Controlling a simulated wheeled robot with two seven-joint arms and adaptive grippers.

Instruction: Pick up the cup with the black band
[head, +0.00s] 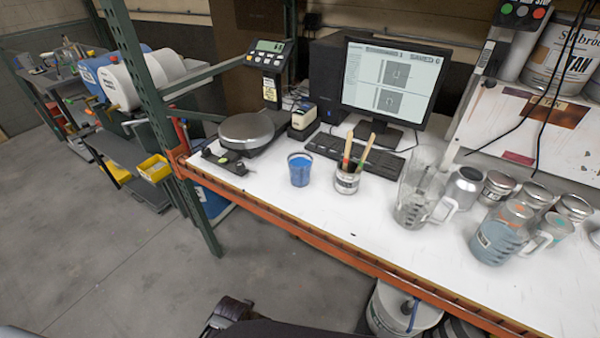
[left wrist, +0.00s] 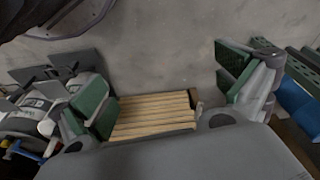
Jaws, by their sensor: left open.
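A small cup with blue contents (head: 300,170) stands upright on the white bench top (head: 270,200), with a dark line around its upper part. Beside it on the right, a small metal can (head: 347,181) with a dark marking on its label holds brushes. I cannot tell for sure which carries the black band. My left gripper shows in the left wrist view (left wrist: 165,90), open and empty, its green-padded fingers wide apart. No cup is between them; that view shows concrete and a slatted wooden pallet (left wrist: 153,115). My right gripper is not in view.
A clear pitcher (head: 418,190), a blue-filled pitcher (head: 497,238) and several metal cans stand to the right. A keyboard (head: 355,153) and monitor (head: 392,85) are behind, a scale (head: 246,132) is left. The orange beam (head: 300,232) edges the bench; a green post (head: 150,90) rises left.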

